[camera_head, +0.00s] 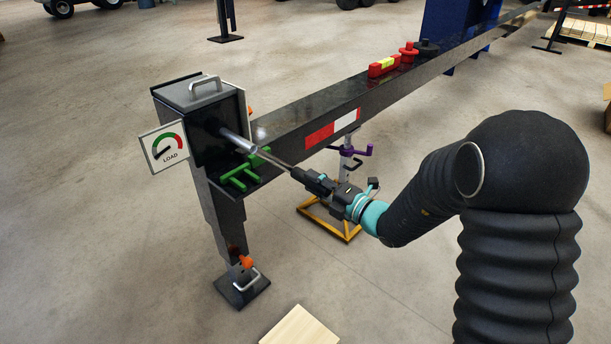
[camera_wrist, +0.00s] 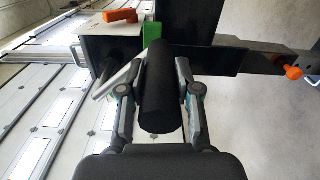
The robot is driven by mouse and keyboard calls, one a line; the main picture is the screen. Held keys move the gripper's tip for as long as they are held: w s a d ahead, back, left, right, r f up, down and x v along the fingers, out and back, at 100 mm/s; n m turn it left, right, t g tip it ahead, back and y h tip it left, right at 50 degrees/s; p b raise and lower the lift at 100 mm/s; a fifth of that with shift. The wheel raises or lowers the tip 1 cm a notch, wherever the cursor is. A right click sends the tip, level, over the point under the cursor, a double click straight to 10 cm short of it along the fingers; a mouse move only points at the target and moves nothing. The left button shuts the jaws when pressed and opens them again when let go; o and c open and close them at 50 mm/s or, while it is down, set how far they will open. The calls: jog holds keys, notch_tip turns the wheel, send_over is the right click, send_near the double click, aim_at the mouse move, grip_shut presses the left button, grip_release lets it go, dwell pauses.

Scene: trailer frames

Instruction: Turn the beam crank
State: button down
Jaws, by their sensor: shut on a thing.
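The beam crank shows in the head view as a bright metal shaft (camera_head: 238,140) coming out of the dark gearbox (camera_head: 195,100). A thin metal arm (camera_head: 274,159) runs from the shaft down to the right, towards my gripper (camera_head: 318,183). In the wrist view, the black cylindrical crank grip (camera_wrist: 157,100) lies between the two fingers, and my gripper (camera_wrist: 153,78) is shut on it. The grip's far end and the join to the crank arm are partly hidden.
A LOAD gauge (camera_head: 165,147) hangs left. A purple-handled stand (camera_head: 348,150) is behind my gripper. Floor in front is mostly clear.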

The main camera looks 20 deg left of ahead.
jog(key=shift+s+f+m, duration=0.2)
jog(key=shift+f+m, duration=0.05)
jog(key=shift+m, duration=0.05)
jog(key=c, duration=0.8)
grip_release()
jog(key=v, duration=1.2)
